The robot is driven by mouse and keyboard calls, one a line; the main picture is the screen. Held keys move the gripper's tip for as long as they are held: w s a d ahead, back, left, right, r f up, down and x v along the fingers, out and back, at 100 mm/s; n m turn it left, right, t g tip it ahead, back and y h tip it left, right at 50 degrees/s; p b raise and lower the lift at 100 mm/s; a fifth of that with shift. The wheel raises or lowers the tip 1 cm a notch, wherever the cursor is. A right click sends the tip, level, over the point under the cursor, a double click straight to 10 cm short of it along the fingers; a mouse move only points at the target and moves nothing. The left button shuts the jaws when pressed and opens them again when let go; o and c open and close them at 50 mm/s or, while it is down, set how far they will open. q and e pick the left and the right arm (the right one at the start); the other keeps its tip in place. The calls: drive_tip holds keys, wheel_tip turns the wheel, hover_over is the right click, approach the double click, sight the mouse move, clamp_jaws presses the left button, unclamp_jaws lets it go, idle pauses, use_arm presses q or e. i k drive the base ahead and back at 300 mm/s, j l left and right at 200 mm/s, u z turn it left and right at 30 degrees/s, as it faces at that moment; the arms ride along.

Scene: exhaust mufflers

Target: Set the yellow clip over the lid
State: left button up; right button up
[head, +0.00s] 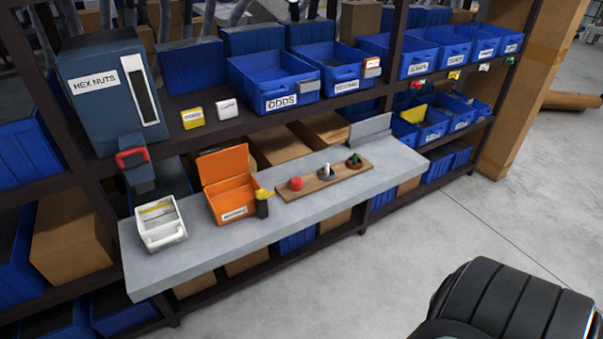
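A small yellow piece (264,194), which looks like the yellow clip, sits on top of a small black stand or body on the grey bench, just right of the orange box. Its exact shape is too small to tell. The orange box (233,202) has a white label on its front. Its orange lid (225,166) is raised, tilted up at the back, so the box is open. Neither of my grippers is in view.
The grey bench (190,262) also holds a white divided bin (161,224) and a wooden board (325,181) with three small pieces. A blue hex nuts dispenser (112,88) stands at left. Blue bins (272,80) line the shelf behind. Open floor lies in front.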

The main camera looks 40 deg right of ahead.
sight(261, 194)
drive_tip(key=z, duration=0.85)
